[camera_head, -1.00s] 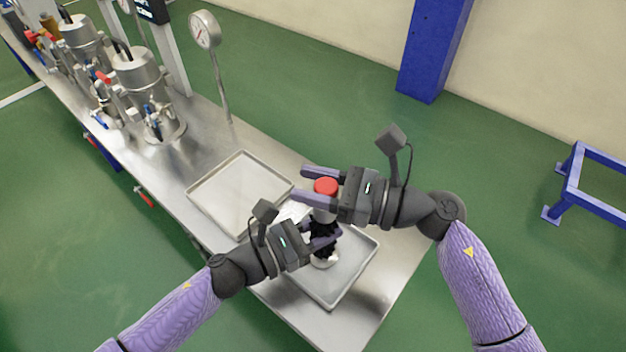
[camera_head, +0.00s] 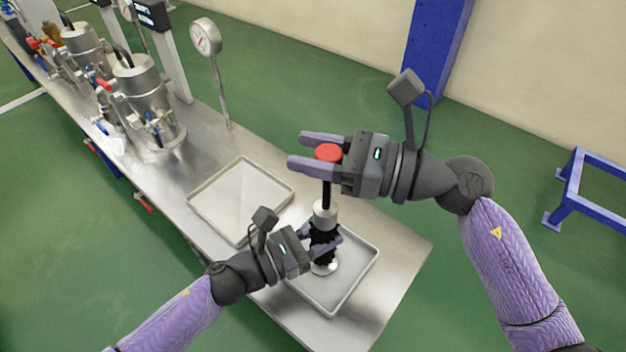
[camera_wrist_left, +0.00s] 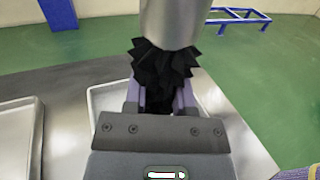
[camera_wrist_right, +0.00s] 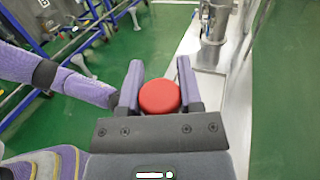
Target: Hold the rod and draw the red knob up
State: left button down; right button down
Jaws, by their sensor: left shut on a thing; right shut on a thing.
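The red knob (camera_head: 328,152) sits between the fingers of my right gripper (camera_head: 298,149), which is shut on it; it also shows in the right wrist view (camera_wrist_right: 159,96). A thin black shaft (camera_head: 326,194) runs from the knob down to a silver collar (camera_head: 325,214). Below the collar is a black, jagged-edged section of the rod (camera_head: 322,255), standing about upright. My left gripper (camera_head: 326,240) is shut on this section, partly hiding it. In the left wrist view the silver collar (camera_wrist_left: 175,20) is just above the fingers.
The near tray (camera_head: 362,270) and an empty tray (camera_head: 218,180) lie on the steel table (camera_head: 395,250). A gauge on a post (camera_head: 206,38) and metal vessels (camera_head: 140,90) stand further back left.

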notch_tip(320, 180, up, 5)
dwell(0.3)
jog(key=c, duration=0.5)
grip_release()
jog(key=shift+s, duration=0.1)
jog(key=shift+c, duration=0.2)
jog(key=v, duration=1.2)
